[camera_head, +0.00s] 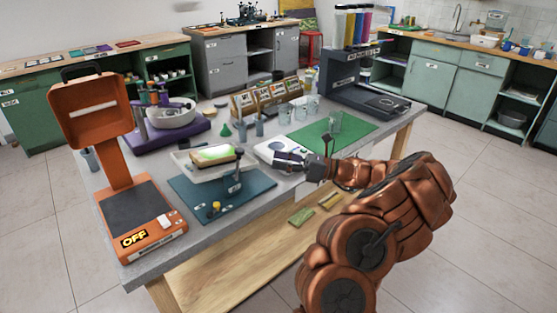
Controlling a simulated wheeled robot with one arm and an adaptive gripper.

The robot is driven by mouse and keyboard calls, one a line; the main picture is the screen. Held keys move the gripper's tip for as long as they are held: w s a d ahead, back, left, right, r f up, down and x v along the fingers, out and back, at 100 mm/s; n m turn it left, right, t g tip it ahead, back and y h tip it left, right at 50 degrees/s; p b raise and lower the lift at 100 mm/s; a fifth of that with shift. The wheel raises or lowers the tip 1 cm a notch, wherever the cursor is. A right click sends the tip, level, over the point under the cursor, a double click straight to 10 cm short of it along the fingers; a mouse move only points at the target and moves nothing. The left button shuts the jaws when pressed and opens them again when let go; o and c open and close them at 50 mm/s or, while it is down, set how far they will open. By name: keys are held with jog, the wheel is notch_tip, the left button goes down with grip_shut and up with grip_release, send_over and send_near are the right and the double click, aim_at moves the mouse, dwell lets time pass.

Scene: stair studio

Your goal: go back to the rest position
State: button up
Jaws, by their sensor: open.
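My gripper (291,162) is at the end of my copper-coloured arm, over the front middle of the grey table (180,254). It points left, beside a white device with a round dial (270,146). Its fingers look small here, but they are apart and I see nothing between them. The blue-green mat (207,203) lies to the left and nearer. Part of the table edge is hidden behind my arm.
Clear glasses (334,121) stand on and beside a green mat (354,137) behind my gripper. A dark dispenser (350,78) stands at the back right. Open tiled floor (490,200) is to the right.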

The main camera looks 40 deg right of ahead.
dwell(0.3)
jog(key=s+a+r+n+g+p, duration=0.1)
jog(key=a+r+n+g, duration=0.25)
jog(key=a, duration=0.45)
jog(key=s+a+r+n+g+y, duration=0.1)
jog(key=a+r+n+g, duration=0.2)
jog(key=a, duration=0.4)
jog(key=s+a+r+n+g+p, duration=0.1)
jog(key=s+a+n+g, duration=0.1)
jog(key=a+n+g, duration=0.45)
jog(key=s+a+n+h, duration=0.25)
jog(key=s+a, duration=0.35)
jog(key=a, duration=0.3)
jog(key=s+a+f+n+g+h+p, duration=0.1)
jog(key=s+a+n+g+h, duration=0.2)
jog(key=s, duration=0.4)
jog(key=s+a+f+n+h+p, duration=0.1)
jog(key=s+f+n+h, duration=0.1)
jog(key=s+n+h, duration=0.3)
jog(key=s+d+f+n+t+h+p, duration=0.1)
jog(key=s+d+n+h, duration=0.3)
jog(key=s+d, duration=0.5)
jog(key=shift+s+f+n+h, duration=0.35)
jog(key=shift+s+f+h, duration=0.4)
jog(key=shift+s, duration=0.45)
dwell(1.4)
